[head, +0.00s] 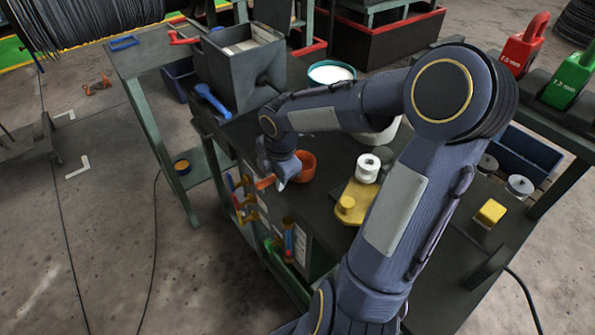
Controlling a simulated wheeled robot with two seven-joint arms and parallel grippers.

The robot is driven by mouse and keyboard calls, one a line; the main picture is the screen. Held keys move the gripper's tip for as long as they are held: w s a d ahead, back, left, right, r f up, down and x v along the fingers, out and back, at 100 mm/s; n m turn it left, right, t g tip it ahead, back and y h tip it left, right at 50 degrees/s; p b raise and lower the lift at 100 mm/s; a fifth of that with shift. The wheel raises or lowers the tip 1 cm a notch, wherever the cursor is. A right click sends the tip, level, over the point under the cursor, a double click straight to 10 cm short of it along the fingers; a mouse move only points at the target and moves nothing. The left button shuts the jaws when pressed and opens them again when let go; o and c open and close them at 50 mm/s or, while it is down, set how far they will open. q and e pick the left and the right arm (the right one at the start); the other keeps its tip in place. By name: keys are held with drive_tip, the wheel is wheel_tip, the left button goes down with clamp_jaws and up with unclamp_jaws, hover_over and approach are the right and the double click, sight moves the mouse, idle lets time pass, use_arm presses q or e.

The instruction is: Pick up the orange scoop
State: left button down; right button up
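The orange scoop (306,167) is at the left edge of the dark workbench. Its round cup shows to the right of my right gripper (281,179), and its handle (265,182) sticks out to the left. My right gripper is down at the handle, between the handle's end and the cup. The gripper covers the middle of the handle. I cannot tell whether its fingers are closed on it, or whether the scoop rests on the bench. My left gripper is not in view.
A blue scoop (211,101) lies by a grey hopper (240,65) on the bench. A yellow fixture (354,203) with a white spool (368,168) stands right of the orange scoop. A yellow block (490,213) lies farther right. Coloured-handled tools hang on the bench's left side.

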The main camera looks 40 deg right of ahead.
drive_tip(key=shift+f, duration=0.25)
clamp_jaws()
drive_tip(key=shift+r, duration=0.1)
wheel_tip(320, 180, up, 10)
drive_tip(key=shift+p, duration=0.35)
drive_tip(key=shift+c, duration=2)
unclamp_jaws()
clamp_jaws()
